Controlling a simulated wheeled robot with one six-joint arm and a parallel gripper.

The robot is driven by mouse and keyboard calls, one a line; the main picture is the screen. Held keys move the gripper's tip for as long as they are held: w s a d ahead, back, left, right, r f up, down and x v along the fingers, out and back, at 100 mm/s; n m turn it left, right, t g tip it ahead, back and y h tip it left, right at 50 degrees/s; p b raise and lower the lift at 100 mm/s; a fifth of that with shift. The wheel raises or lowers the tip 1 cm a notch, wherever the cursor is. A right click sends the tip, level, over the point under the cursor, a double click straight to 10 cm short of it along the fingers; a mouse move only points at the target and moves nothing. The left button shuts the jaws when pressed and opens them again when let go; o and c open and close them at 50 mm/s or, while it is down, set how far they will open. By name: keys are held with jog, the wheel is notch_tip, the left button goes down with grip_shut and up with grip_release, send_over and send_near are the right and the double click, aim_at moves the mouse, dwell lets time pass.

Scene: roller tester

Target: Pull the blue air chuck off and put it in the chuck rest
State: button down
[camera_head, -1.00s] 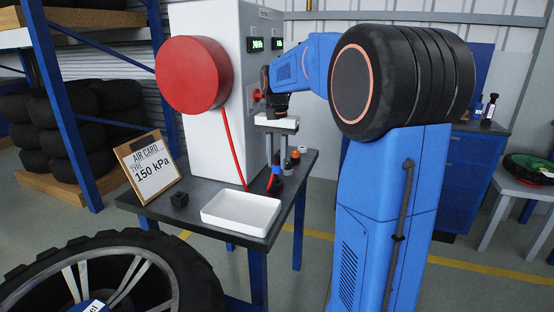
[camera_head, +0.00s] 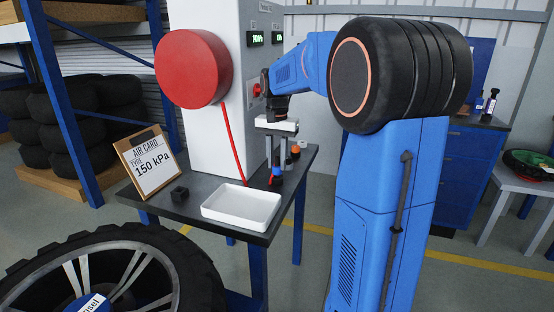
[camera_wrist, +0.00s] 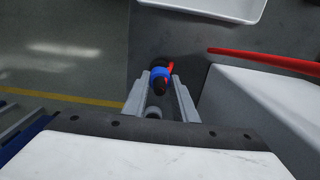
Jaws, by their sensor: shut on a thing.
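The blue air chuck (camera_head: 276,171) is low between my gripper's fingers at the right part of the grey bench. In the wrist view the chuck (camera_wrist: 160,75) shows a blue collar, a dark end and a red hose piece beside it. My gripper (camera_head: 276,160) points down with its two grey fingers on either side of the chuck; in the wrist view the fingertips (camera_wrist: 160,80) are closed against it. I cannot tell whether the chuck still touches anything below. A small black block (camera_head: 179,194) sits at the bench's left; I cannot tell whether it is the chuck rest.
A white tray (camera_head: 241,206) lies on the bench left of the gripper. A red hose (camera_head: 234,150) hangs from the red reel (camera_head: 194,69) on the white cabinet. An orange-topped small part (camera_head: 295,150) stands just right of the fingers. A clipboard reading 150 kPa (camera_head: 149,164) leans at left.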

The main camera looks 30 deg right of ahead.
jog(key=shift+f, duration=0.5)
jog(key=c, duration=1.4)
grip_release()
jog(key=shift+o, duration=0.2)
notch_tip(320, 180, up, 17)
jog(key=shift+r, duration=0.2)
